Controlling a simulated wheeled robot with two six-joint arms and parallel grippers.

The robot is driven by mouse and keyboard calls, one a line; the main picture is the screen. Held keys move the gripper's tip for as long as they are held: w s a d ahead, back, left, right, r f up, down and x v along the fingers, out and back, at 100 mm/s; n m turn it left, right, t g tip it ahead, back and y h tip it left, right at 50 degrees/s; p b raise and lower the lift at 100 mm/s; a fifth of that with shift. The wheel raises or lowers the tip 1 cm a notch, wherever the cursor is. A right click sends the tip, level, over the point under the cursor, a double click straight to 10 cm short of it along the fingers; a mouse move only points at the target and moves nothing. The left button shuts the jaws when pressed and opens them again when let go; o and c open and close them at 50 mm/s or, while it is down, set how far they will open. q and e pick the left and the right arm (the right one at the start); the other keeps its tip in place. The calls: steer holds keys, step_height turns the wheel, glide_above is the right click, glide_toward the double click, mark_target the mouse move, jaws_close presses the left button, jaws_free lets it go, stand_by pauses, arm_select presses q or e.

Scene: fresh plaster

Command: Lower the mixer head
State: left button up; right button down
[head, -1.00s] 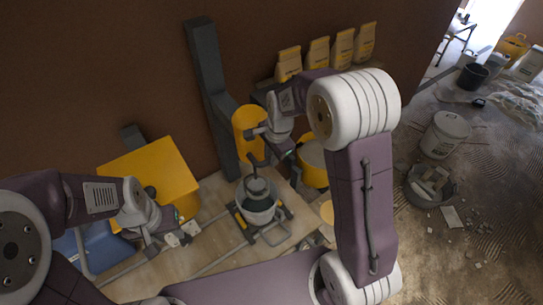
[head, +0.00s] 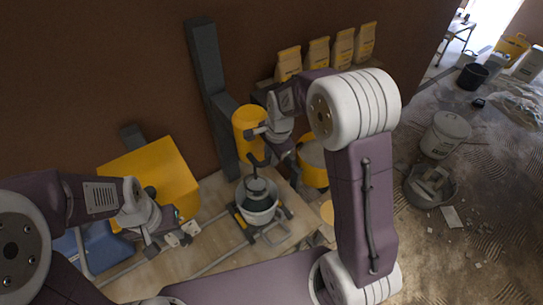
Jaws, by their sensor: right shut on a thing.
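The mixer stands against the wall. A tall dark grey post (head: 207,85) rises beside its yellow head (head: 248,119). Below the head, a dark shaft and round dark part (head: 256,186) reach into the pale bucket (head: 259,216) on a dark stand. My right gripper (head: 263,146) is at the right side of the head, shut on a part of it; its fingers and arm hide that part. My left gripper (head: 163,243) is well to the left of the bucket, low over the board, its fingers apart and empty.
A yellow box (head: 158,177) and a blue bin (head: 95,245) are at the left. Several paper bags (head: 317,58) stand on a shelf behind. A yellow tub (head: 314,162) is right of the mixer. A white bucket (head: 445,134) and dark rubble tub (head: 431,185) are on the floor.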

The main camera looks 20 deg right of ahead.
step_height(320, 180, down, 19)
steer(key=b, duration=1.2)
steer(key=shift+s+b, duration=0.25)
steer(key=shift+b, duration=0.1)
steer(key=c, duration=1.3)
jaws_free()
steer(key=shift+f, duration=0.1)
steer(key=shift+w, duration=0.2)
